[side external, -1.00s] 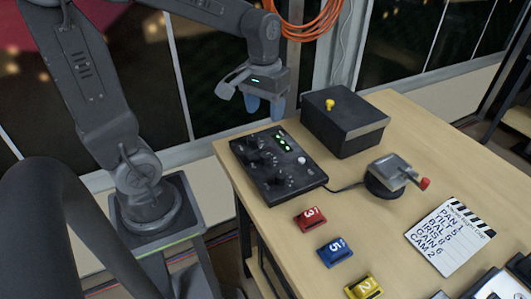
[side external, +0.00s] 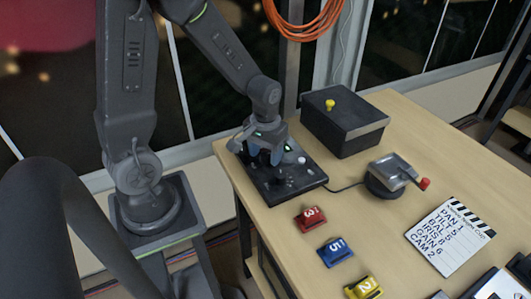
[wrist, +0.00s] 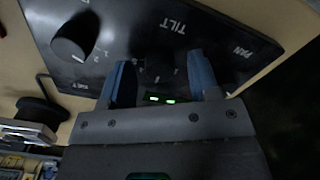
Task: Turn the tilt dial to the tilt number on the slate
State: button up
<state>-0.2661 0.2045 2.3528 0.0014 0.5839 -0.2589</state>
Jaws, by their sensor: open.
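The black control panel (side external: 300,182) lies on the desk's left part. My gripper (side external: 268,158) is low over its middle, with its blue fingers pointing down. In the wrist view, my gripper (wrist: 161,82) is open, its two blue fingers spread over the panel near the white TILT lettering (wrist: 172,26). The area between the fingers is dark, so I cannot tell whether they touch the tilt dial or where it points. Another black knob (wrist: 72,40) stands to the left there, clear of the fingers. The slate (side external: 450,236) lies at the right; its tilt line seems to read 5.
A lever unit with a red handle (side external: 388,178) is to the right. Red (side external: 310,217), blue (side external: 334,251) and yellow (side external: 363,288) numbered blocks lie in front. Bare desk separates them from the slate.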

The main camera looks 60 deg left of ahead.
jog(key=shift+f, duration=0.25)
jog(key=c, duration=0.9)
jog(key=m, duration=1.1)
jog(key=shift+m, duration=0.4)
dwell(0.4)
